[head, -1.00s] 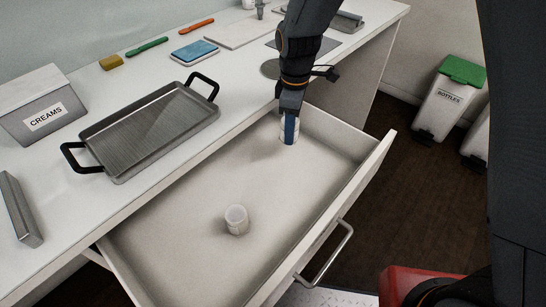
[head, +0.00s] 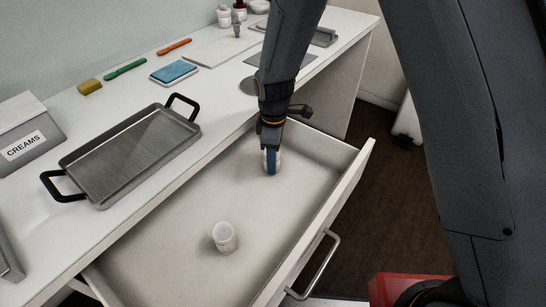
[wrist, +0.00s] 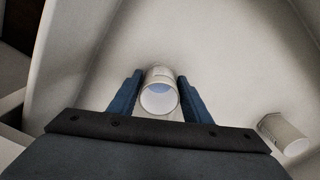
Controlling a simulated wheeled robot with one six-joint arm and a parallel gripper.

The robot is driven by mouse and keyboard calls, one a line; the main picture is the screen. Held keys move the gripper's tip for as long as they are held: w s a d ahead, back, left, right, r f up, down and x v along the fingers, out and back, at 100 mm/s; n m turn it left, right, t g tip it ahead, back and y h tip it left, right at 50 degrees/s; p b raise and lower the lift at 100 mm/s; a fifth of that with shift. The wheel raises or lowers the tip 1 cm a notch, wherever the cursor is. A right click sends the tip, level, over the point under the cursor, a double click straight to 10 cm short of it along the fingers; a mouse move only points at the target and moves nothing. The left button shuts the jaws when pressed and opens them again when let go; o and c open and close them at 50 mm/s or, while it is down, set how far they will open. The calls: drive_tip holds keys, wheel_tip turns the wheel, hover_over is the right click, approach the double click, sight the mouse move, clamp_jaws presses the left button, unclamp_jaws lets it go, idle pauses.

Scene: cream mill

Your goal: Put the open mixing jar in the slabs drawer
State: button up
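The open mixing jar (wrist: 159,97) is a small white cylinder, its mouth facing the wrist camera. It stands between the blue fingers of my gripper (wrist: 160,85), with what look like narrow gaps on both sides. In the head view my gripper (head: 271,161) is low inside the drawer, near its far end, and mostly hides this jar. The pale drawer (head: 165,262) is pulled out below the counter. A second white jar (head: 225,237) stands on the drawer floor nearer the camera; it also shows at the right in the wrist view (wrist: 283,134).
A metal tray with black handles (head: 130,155) sits on the counter beside the drawer. A grey box labelled CREAMS (head: 24,145) is at the left. A blue pad (head: 174,72) and jars (head: 224,17) are farther back. The drawer floor between the jars is clear.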

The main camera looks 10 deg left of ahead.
drive_tip(key=o, duration=0.3)
wheel_tip(320, 180, up, 12)
drive_tip(key=b, duration=0.1)
drive_tip(key=shift+r+b, duration=0.2)
drive_tip(key=shift+b, duration=0.2)
drive_tip(key=s+d+m, duration=0.3)
drive_tip(key=d+m, duration=0.1)
drive_tip(key=d, duration=0.3)
drive_tip(key=s+d+r+m, duration=0.1)
drive_tip(key=s+d+m, duration=0.2)
drive_tip(key=d, duration=0.4)
drive_tip(key=s+d+r+m, duration=0.1)
drive_tip(key=s+d+m, duration=0.2)
drive_tip(key=d+m, duration=0.2)
drive_tip(key=shift+s+d+m, duration=0.25)
drive_tip(key=shift+d+m, duration=0.15)
drive_tip(key=shift+d, duration=0.5)
drive_tip(key=s+d+m, duration=0.4)
drive_tip(key=s, duration=0.1)
drive_tip(key=shift+s+d+f+m, duration=0.15)
drive_tip(key=shift+s+d+m, duration=0.1)
drive_tip(key=shift+m, duration=0.05)
drive_tip(key=shift+a, duration=0.1)
